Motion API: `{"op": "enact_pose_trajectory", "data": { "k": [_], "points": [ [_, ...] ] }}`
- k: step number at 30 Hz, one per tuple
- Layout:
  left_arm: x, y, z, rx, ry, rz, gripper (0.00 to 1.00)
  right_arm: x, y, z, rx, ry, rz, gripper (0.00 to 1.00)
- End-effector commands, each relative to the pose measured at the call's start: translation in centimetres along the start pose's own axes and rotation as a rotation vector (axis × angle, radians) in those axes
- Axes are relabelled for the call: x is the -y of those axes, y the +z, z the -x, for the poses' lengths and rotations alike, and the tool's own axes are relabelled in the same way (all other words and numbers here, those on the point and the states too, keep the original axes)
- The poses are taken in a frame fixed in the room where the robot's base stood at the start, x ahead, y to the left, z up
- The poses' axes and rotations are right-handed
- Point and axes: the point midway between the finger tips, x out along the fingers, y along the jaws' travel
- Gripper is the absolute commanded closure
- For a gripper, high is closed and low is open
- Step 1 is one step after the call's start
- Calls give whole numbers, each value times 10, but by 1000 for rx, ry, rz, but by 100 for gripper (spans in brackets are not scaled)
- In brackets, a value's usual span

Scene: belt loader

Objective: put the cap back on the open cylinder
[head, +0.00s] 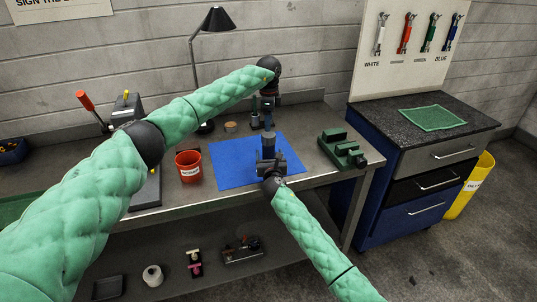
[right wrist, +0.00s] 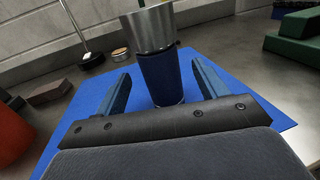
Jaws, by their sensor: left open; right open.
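A cylinder stands upright on the blue mat (head: 227,168). My left gripper (head: 264,122) is open and points down behind the cylinder, near the mat's back edge. A small round tan disc (head: 231,127) lies left of it; I cannot tell whether this is the cap.
A red cup (head: 189,166) stands left of the mat. A black lamp (head: 205,127) stands at the back. A green stepped block (head: 341,149) is at the bench's right end. A blue drawer cabinet (head: 411,180) stands beyond it. The mat's left part is clear.

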Motion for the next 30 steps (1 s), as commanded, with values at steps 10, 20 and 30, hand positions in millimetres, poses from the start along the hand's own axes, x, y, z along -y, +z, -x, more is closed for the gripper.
{"op": "enact_pose_trajectory", "data": {
  "k": [10,20,30],
  "points": [
    [0,0,1,-1,-1,-1,33,0,1,-47,0,-1,0,28],
    [0,0,1,-1,-1,-1,33,0,0,-61,0,0,0,28],
    [0,0,1,-1,-1,-1,33,0,0,-61,0,0,0,56]
  ]
}}
